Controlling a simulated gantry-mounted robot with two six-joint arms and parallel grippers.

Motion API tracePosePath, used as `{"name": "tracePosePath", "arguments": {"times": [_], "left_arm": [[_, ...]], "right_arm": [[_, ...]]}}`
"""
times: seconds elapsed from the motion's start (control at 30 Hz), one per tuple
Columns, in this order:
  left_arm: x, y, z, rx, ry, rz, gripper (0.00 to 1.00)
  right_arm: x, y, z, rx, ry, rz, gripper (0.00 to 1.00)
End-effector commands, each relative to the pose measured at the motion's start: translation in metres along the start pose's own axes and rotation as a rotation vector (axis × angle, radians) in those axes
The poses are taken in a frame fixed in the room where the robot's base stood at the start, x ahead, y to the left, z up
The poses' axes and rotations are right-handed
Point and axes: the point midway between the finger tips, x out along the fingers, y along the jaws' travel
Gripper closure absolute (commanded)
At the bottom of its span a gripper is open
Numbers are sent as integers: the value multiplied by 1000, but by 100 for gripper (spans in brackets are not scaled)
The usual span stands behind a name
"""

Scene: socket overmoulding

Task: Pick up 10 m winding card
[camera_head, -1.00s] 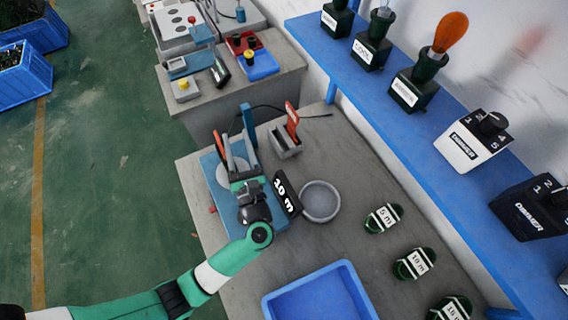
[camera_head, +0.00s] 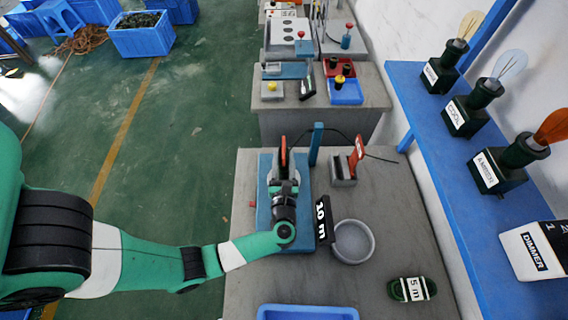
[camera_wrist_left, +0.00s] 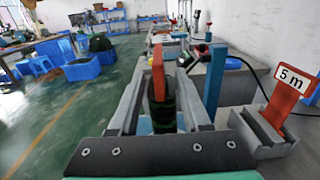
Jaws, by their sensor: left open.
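A black plate lettered "10 m" (camera_head: 325,221) stands tilted beside the round grey dish. My left gripper (camera_head: 284,168) is over the blue base plate (camera_head: 264,215), to the left of the lettered plate. In the left wrist view its two fingers (camera_wrist_left: 157,100) are open. A red-topped upright piece with a dark lower part (camera_wrist_left: 158,78) shows between and beyond them; its red top also shows in the head view (camera_head: 284,149). I see no lettering on it and cannot tell contact. A red card marked "5 m" (camera_wrist_left: 290,96) stands in a grey holder at the right.
A blue post (camera_head: 316,145) stands close right of my gripper. The grey dish (camera_head: 354,242), a green coil marked "5 m" (camera_head: 411,289) and a blue tray (camera_head: 307,312) are on the bench. A blue shelf (camera_head: 470,190) with lamps runs along the right.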

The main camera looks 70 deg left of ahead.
Motion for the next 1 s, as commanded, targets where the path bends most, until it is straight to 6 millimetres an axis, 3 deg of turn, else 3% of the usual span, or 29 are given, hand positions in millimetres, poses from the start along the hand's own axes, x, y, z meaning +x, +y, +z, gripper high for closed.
{"name": "tracePosePath", "arguments": {"times": [0.17,0.43,0.67,0.93,1.0], "left_arm": [[8,0,3,-1,-1,2,52],[49,0,9,0,-1,2,52],[52,-1,9,0,-1,-1,52],[52,-1,9,0,-1,-1,98],[52,-1,9,0,0,-1,100]], "right_arm": [[2,0,-2,0,0,0,100],[3,0,-3,0,0,0,100],[3,0,-3,0,0,0,100],[3,0,-3,0,0,0,100],[3,0,-3,0,0,0,100]]}}
